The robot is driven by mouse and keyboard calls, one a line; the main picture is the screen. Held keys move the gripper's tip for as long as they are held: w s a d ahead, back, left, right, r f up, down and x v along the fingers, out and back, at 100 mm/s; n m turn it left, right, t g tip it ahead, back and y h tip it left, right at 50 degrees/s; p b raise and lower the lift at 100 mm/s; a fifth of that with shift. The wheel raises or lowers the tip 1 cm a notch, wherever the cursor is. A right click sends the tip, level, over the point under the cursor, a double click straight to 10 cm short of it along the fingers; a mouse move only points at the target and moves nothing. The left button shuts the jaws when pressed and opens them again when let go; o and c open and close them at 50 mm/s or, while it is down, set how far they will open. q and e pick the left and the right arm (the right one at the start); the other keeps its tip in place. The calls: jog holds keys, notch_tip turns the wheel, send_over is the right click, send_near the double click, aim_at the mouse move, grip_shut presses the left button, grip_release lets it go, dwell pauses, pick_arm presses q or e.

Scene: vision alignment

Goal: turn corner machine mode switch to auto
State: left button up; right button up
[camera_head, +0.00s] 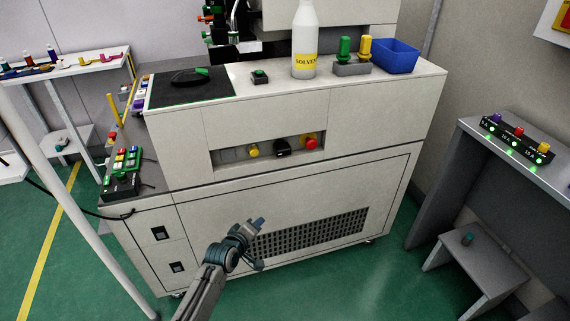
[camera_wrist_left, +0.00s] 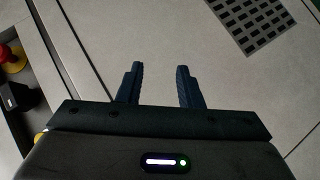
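The beige machine (camera_head: 285,115) stands in the middle of the head view. A black rotary knob (camera_head: 282,146), which looks like the mode switch, sits in its recessed front panel, between a yellow button (camera_head: 253,150) and a red button (camera_head: 311,143). I cannot read its setting. The knob also shows at the left edge of the left wrist view (camera_wrist_left: 19,96). My left gripper (camera_head: 258,243) is below the panel, in front of the lower cabinet and apart from the knob. In the left wrist view its fingers (camera_wrist_left: 158,82) are spread and empty. My right gripper is not in view.
A solvent bottle (camera_head: 305,42), a blue bin (camera_head: 395,56) and green and yellow knobs stand on the machine top. A green-buttoned control box (camera_head: 122,172) sits on the left ledge. A side table (camera_head: 545,170) stands right. Green floor is free in front.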

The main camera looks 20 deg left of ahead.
pick_arm(q)
jog(key=w+d+r+n+t+h+b, duration=0.1)
jog(key=w+r+n+t+b, duration=0.3)
jog(key=r, duration=0.7)
jog(key=h, duration=0.1)
send_near(278, 154)
jog(key=w+f, duration=0.1)
jog(key=w, duration=0.1)
jog(key=shift+t, duration=0.4)
jog(key=w, duration=0.3)
jog(key=w+d, duration=0.1)
jog(key=w, duration=0.3)
jog(key=w+d+b, duration=0.1)
jog(key=w, duration=0.2)
jog(key=shift+w+d, duration=0.25)
jog(key=shift+w, duration=0.1)
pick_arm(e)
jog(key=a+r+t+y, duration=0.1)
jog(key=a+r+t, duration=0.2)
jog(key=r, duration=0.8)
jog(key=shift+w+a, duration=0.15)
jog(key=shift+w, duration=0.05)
pick_arm(q)
jog(key=c, duration=0.7)
